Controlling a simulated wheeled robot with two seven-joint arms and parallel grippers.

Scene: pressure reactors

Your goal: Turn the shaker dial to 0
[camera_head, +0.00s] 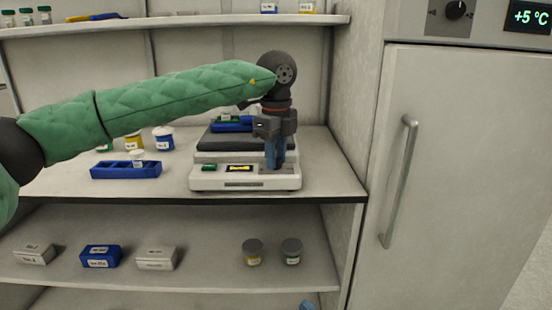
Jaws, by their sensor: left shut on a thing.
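The shaker (212,179) is a white device with a dark platform on top, standing near the front edge of the shelf. Its front panel has a green switch (209,168) on the left and a small display with yellow marks (240,168). My left gripper (275,164) points down at the right end of this panel, with its blue fingers shut on the dial there. The fingers hide the dial, so its setting cannot be seen. A blue rack (232,126) with a green-capped item sits on the platform. My right gripper is not in view.
A blue rack (112,171) and several capped jars stand left of the shaker. Boxes and two jars are on the lower shelf (190,285). A fridge (455,170) with a long handle (399,180) stands at the right, and an upper shelf (180,25) is overhead.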

